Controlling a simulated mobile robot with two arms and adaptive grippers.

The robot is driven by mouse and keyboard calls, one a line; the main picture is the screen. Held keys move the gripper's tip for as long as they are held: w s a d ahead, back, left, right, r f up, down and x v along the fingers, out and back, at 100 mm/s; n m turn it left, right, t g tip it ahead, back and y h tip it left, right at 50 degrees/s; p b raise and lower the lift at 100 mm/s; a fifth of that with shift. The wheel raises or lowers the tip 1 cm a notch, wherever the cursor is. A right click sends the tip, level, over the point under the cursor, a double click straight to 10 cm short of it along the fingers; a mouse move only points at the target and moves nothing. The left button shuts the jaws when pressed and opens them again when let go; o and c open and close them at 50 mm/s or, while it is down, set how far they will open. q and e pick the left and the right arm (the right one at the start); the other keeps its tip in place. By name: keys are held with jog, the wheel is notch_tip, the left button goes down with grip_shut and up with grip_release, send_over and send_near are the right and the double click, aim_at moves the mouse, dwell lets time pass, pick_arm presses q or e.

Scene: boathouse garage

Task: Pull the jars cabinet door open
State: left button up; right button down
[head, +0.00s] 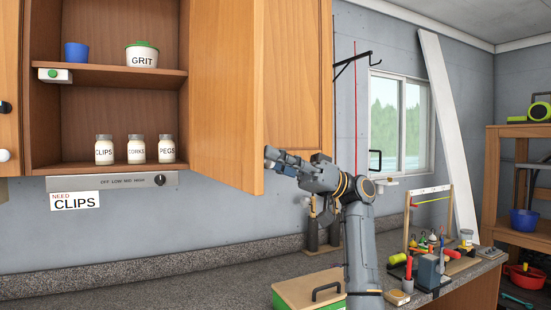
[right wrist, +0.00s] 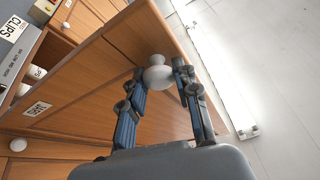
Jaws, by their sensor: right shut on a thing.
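The wooden jars cabinet door (head: 290,75) stands swung out, well away from its cabinet (head: 60,120). The open shelves hold jars labelled CLIPS (head: 104,151), CORKS (head: 137,150) and PEGS (head: 166,150). The fingers partly hide the knob in the head view. My left gripper is not in view.
A blue cup (head: 76,53) and a GRIT canister (head: 142,55) stand on the upper shelf. Below, the counter (head: 190,275) is mostly clear at left. A green-sided box with a wooden lid (head: 305,291) and several small tools sit near my right arm.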

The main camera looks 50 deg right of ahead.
jog(key=shift+a+f, duration=0.1)
jog(key=shift+a, duration=0.15)
jog(key=c, duration=1)
grip_release()
jog(key=shift+o, duration=0.2)
jog(key=v, duration=1.2)
jog(key=shift+d, duration=0.1)
